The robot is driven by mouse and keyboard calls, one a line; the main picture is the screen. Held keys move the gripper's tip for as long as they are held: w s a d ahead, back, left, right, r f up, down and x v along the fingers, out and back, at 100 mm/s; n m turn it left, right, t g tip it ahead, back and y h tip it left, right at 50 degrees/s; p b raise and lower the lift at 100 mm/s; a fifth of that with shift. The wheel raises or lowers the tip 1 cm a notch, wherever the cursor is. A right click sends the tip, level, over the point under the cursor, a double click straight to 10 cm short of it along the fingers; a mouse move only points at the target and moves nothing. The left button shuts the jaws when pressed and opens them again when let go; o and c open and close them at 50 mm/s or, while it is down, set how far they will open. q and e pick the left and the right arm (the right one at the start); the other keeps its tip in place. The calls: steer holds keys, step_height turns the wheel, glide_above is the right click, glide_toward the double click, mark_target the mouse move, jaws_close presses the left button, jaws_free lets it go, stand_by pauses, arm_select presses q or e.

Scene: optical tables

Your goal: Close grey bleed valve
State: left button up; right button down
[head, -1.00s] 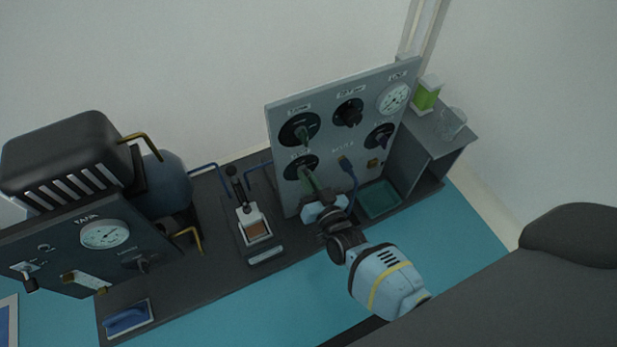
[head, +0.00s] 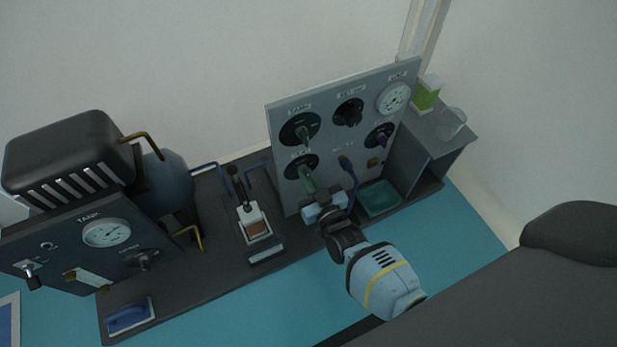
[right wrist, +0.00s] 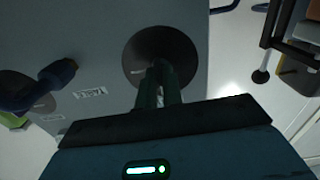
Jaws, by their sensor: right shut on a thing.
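The valve at the lower left of the upright grey panel has a round black dial (head: 293,166), partly covered by my gripper. Its label is too small to read. My right gripper (head: 306,175) reaches it from the front, with its fingers shut on the valve's handle. In the right wrist view the two dark green fingers (right wrist: 160,85) meet close together in front of the black dial (right wrist: 148,48). The handle itself is mostly hidden between them. My left gripper is not in view.
The panel (head: 330,118) also carries other black knobs and a white gauge (head: 393,99). A blue hose (head: 349,172) hangs close right of my gripper, above a teal tray (head: 379,198).

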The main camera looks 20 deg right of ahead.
steer(key=c, duration=1.6)
jaws_free()
steer(key=shift+o, duration=0.2)
steer(key=shift+s, duration=0.1)
steer(key=s+p, duration=0.2)
steer(key=s, duration=0.5)
steer(key=shift+s+d+p, duration=0.15)
steer(key=shift+s+p, duration=0.15)
steer(key=shift+p, duration=0.05)
